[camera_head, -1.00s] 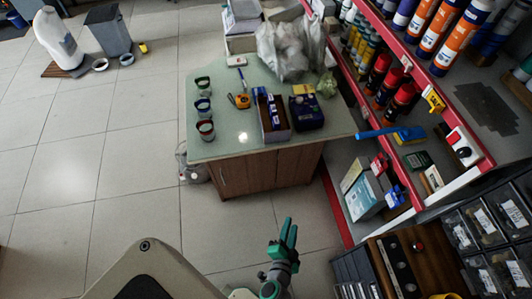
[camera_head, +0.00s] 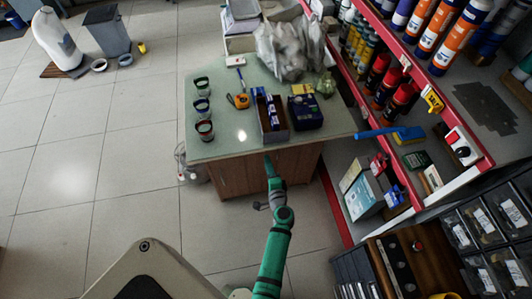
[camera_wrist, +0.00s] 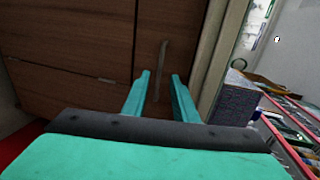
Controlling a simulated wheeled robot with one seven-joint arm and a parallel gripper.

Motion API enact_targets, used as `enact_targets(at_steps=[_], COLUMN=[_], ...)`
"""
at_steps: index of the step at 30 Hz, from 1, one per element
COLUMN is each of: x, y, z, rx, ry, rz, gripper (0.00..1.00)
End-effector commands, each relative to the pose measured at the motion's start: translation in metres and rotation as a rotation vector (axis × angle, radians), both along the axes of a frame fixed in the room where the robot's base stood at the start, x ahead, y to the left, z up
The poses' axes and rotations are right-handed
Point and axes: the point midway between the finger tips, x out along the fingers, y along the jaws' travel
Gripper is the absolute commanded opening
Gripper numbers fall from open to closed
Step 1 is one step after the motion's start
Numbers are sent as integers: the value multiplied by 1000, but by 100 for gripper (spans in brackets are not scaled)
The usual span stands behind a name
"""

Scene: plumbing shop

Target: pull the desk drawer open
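The desk (camera_head: 225,175) has a brown wood front and a pale green top, and stands at the middle of the head view. In the wrist view, the drawer front (camera_wrist: 185,35) is the wooden strip beside the desktop edge. It looks flush, with a slim bar handle (camera_wrist: 162,65) on it. My gripper (camera_wrist: 161,75) is open, its two green fingers on either side of the handle's line. I cannot tell whether they touch it. In the head view my gripper (camera_head: 268,160) is at the desk front, just under the top's edge, and the handle is hidden.
On the desktop stand several cups (camera_head: 204,130), an orange tape measure (camera_head: 239,101), an open box (camera_head: 272,135) and a dark blue box (camera_head: 305,115). A red-edged shelf (camera_head: 440,105) stands close on the right.

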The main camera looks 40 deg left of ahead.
Motion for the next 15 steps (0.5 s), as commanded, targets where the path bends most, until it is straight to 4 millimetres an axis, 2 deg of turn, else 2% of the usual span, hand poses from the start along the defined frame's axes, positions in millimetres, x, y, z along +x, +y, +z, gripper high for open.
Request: enact_targets(at_steps=[6,15], x=[28,47], y=[26,46], z=[-7,-14], rx=[0,-1], ry=[-1,0], rz=[-7,-9], gripper=[26,26])
